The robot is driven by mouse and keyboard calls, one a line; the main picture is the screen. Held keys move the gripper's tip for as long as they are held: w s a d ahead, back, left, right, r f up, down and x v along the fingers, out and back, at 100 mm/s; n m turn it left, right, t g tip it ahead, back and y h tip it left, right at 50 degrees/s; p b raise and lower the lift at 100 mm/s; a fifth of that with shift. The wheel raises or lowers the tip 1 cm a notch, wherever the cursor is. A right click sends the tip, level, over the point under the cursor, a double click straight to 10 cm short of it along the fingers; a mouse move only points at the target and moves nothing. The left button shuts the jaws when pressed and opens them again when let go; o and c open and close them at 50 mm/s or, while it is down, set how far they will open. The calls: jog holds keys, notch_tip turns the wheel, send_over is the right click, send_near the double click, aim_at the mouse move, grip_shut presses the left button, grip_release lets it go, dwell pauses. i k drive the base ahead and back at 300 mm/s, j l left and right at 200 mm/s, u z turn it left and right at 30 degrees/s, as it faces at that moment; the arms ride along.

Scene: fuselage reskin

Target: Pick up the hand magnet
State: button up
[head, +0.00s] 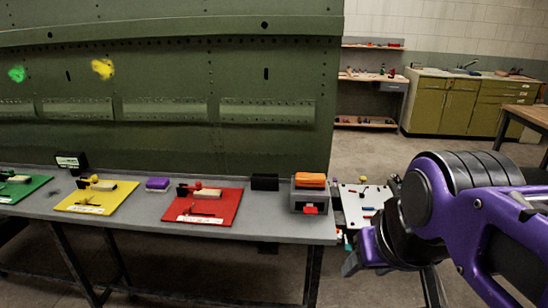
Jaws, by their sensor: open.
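I cannot tell for sure which thing is the hand magnet. Small candidates on the grey bench (130,212) are a purple block with a pale base (158,184), a black block (265,182) and an orange piece (310,180) on a grey box with a red front part. My gripper (352,262) is at the lower middle right, off the bench's right end. It is open, with nothing seen in it. Its fingers are small, dark and partly hidden by my wrist. It is apart from all the bench things.
Red (228,208), yellow (72,204) and green (12,192) mats with small tools lie on the bench. A green riveted panel (180,80) rises behind it. A white board with small parts (352,205) stands beside my gripper. Open floor lies toward the green cabinets (445,105).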

aim_at(304, 180)
jog(key=u, duration=1.15)
jog(key=z, duration=1.1)
jog(key=i+j+z, duration=0.1)
jog(key=i, duration=0.35)
jog(key=i+j+z, duration=0.15)
jog(key=i, duration=0.25)
